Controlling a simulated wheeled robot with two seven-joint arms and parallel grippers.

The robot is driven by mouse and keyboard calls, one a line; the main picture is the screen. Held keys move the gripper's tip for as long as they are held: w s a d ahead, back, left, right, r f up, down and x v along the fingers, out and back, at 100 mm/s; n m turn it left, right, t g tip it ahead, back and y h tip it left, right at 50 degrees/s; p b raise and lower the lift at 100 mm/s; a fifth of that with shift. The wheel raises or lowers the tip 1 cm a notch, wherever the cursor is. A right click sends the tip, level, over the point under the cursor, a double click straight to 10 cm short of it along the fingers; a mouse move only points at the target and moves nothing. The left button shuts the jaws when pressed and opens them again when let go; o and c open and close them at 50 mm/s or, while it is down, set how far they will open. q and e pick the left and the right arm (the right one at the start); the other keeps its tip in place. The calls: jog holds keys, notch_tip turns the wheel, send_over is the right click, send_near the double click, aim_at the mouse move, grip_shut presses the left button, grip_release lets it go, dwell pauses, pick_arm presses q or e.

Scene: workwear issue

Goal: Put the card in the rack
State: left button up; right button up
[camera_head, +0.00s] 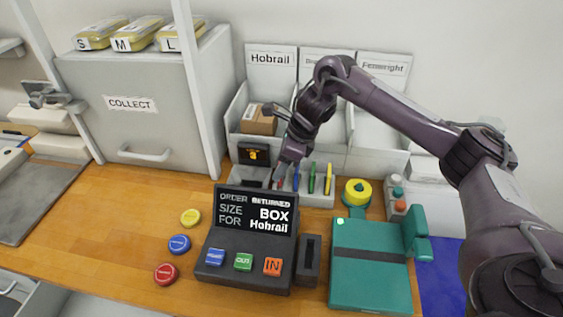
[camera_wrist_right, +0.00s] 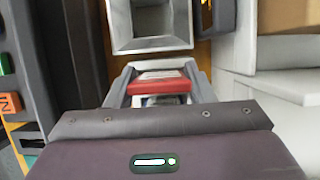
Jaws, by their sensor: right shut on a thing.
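My right gripper (camera_head: 283,178) reaches down at the back of the wooden counter, beside the pen holder. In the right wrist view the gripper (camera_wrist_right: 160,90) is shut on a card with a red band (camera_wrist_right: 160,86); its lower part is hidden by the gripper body. A small grey open-topped holder (camera_wrist_right: 118,30) lies just ahead of the fingers and apart from the card; it appears empty. A row of white compartments (camera_head: 238,100) labelled Hobrail and other names stands behind. I cannot tell which of these is the rack. My left gripper is not in view.
A brown box (camera_head: 258,121) sits in the Hobrail compartment. Several pens (camera_head: 312,178) stand close to my right gripper. A dark console (camera_head: 245,270) reads RETURNED, BOX, Hobrail. Yellow tape (camera_head: 357,191) and a teal device (camera_head: 370,265) are at right.

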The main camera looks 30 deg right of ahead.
jog(key=shift+f+b, duration=0.9)
jog(key=shift+f, duration=0.35)
dwell(0.4)
jog(key=o, duration=1)
jog(key=shift+r, duration=0.15)
jog(key=shift+r+p, duration=1.7)
jog(key=shift+r, duration=0.5)
jog(key=shift+r+p, duration=2)
jog(key=shift+r, duration=0.25)
jog(key=shift+f, duration=0.1)
